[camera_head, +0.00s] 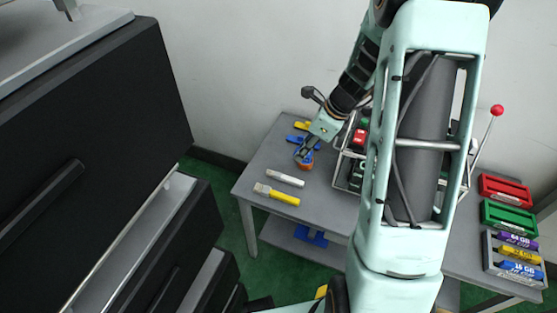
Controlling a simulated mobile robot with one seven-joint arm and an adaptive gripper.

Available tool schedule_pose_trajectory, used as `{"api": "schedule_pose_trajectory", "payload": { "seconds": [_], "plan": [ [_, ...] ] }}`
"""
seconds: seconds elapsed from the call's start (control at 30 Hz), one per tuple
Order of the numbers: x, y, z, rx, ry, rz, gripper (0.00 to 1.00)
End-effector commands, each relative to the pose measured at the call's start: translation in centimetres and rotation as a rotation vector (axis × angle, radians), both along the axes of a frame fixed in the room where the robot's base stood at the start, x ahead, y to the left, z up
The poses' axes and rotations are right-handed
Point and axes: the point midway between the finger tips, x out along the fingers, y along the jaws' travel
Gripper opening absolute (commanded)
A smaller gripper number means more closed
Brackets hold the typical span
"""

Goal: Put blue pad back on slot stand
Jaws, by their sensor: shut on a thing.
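My gripper (307,150) is shut at the left part of the grey table, on a small blue and orange thing (304,160). The jaws cover much of it, and I cannot tell whether it is the blue pad or whether it touches the table. At the right end, a grey slotted stand (490,262) holds purple, yellow and blue labelled pieces; the blue one (522,270) is at the front. A red slotted stand (505,190) and a green one (509,218) are behind it.
The grey table (262,178) carries a white-handled tool (285,178), a yellow-handled brush (277,194) and blue and yellow pieces (297,140). A metal rack (345,170) is partly hidden by my arm. A blue thing (311,236) lies below. Black drawers (95,130) stand left.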

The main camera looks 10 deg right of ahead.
Motion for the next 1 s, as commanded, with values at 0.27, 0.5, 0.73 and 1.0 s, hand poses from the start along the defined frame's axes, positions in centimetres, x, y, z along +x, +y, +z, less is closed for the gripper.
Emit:
{"api": "schedule_pose_trajectory", "payload": {
  "seconds": [0.27,0.5,0.73,1.0],
  "plan": [
    [5.4,2.1,-2.9,0.001,0.001,0.0,0.04],
    [9.9,3.7,-6.6,0.001,0.003,-0.001,0.04],
    [11.9,4.4,-8.8,0.0,0.001,-0.002,0.04],
    [12.8,4.8,-11.2,0.001,0.003,-0.003,0.04]
  ]
}}
